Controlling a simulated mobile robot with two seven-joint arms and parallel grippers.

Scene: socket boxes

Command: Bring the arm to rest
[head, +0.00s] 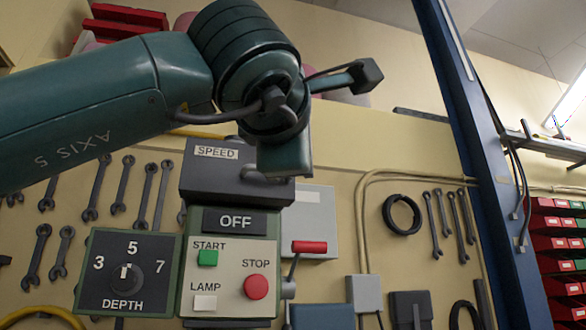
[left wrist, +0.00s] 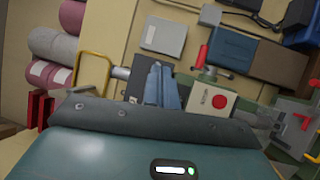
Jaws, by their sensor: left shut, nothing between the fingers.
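My left arm (head: 90,115) is teal and comes in from the left across the upper part of the head view. Its wrist (head: 250,60) is in front of the top of the machine's control box. In the left wrist view my left gripper (left wrist: 161,70) shows as two blue-grey fingers close together, shut and empty. In the head view its fingertips cannot be made out. My right gripper is in neither view.
A control panel (head: 235,263) with START and STOP buttons stands beside a DEPTH dial (head: 127,275). A red-handled lever (head: 309,247) sticks out at its right. Wrenches (head: 122,185) hang on the wall. A blue post (head: 480,150) rises at the right, before red bins (head: 563,264).

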